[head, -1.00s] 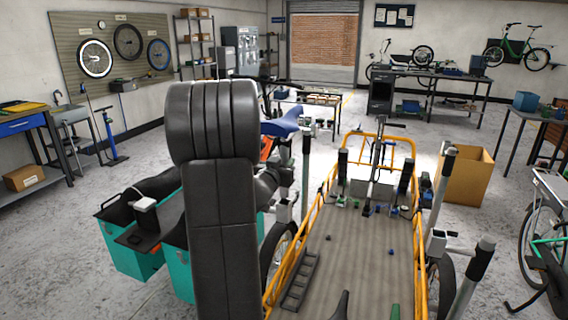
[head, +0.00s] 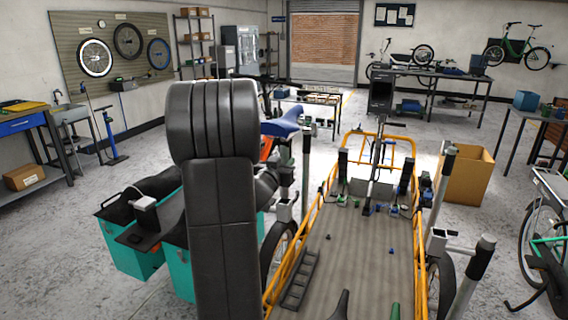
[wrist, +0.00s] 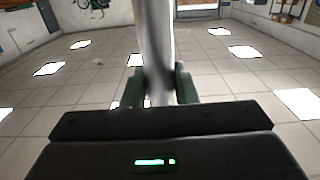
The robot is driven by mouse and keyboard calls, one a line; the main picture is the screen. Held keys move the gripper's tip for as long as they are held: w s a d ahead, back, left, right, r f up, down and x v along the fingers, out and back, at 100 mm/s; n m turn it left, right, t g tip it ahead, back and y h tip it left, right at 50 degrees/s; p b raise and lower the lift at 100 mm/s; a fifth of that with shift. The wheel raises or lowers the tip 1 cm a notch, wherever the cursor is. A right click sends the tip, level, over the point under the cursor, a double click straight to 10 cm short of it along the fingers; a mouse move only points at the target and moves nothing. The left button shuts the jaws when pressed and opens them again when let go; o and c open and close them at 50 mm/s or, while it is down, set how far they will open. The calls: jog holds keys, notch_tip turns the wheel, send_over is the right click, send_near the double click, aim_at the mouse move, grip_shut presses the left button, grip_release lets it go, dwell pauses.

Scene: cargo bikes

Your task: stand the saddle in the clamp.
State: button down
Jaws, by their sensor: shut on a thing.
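A blue saddle (head: 282,124) shows in the head view just right of my dark arm, raised beside the cargo bike's yellow frame. Its underside is partly hidden. In the wrist view the green fingers of my gripper (wrist: 158,88) are shut around a pale, upright metal post (wrist: 153,40). The saddle's top is out of the wrist view. In the head view my arm hides most of the gripper. Metal blocks are on the uprights at the left (head: 286,207) and right (head: 436,243) of the bike; I cannot tell which part is the clamp.
The cargo bike's grey deck (head: 350,260) has small loose parts on it and a black rack at its left edge. Teal bins (head: 130,255) stand at the left, a cardboard box (head: 466,178) at the right. Uprights rise on both sides of the deck.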

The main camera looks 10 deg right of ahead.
aim_at(284, 197)
jog(key=shift+f+b, duration=3.3)
jog(key=shift+f, duration=0.75)
jog(key=c, duration=1.1)
grip_release()
jog(key=shift+f, duration=0.1)
jog(key=v, duration=1.3)
jog(key=shift+s+a, duration=0.25)
jog(key=shift+s, duration=0.1)
